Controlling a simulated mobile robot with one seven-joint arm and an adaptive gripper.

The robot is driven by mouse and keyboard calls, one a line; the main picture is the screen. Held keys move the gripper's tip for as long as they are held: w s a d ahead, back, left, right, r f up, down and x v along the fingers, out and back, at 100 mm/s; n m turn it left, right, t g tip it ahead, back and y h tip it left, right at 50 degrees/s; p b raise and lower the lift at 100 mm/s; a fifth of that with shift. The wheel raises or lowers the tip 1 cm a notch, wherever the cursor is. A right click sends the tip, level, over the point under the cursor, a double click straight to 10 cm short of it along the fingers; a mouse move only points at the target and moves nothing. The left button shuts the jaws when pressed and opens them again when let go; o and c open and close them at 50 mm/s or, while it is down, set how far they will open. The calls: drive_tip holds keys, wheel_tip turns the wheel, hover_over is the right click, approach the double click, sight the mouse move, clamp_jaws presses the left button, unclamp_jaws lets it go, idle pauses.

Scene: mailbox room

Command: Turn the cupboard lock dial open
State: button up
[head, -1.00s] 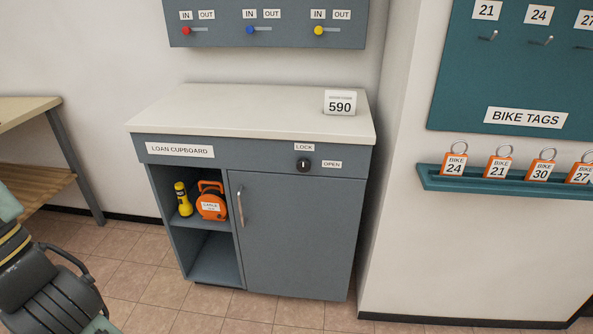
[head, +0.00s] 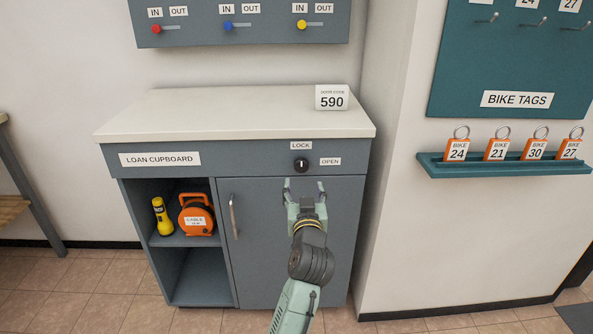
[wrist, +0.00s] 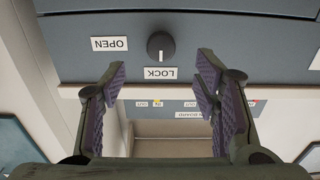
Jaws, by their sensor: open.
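The cupboard lock dial (head: 301,165) is a round black knob with a white mark, on the grey top panel of the loan cupboard (head: 290,240). Its white mark points up toward the LOCK label (head: 301,145); the OPEN label (head: 330,161) is to its right. My gripper (head: 305,184) is open and empty, in front of the cupboard door just below the dial in the head view. In the wrist view the picture is upside down: the dial (wrist: 160,46) shows beyond and between my open fingers (wrist: 158,85), apart from them, with its mark toward LOCK.
The door has a vertical metal handle (head: 234,217). Open shelves at left hold a yellow torch (head: 162,216) and an orange cable reel (head: 196,214). A 590 card (head: 332,98) stands on the white top. A bike tag ledge (head: 500,165) is on the right wall.

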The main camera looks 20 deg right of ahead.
sight(302, 168)
drive_tip(key=p+x, duration=0.2)
drive_tip(key=x, duration=0.8)
drive_tip(key=shift+a+r, duration=0.1)
drive_tip(key=shift+c, duration=0.5)
drive_tip(key=c, duration=1)
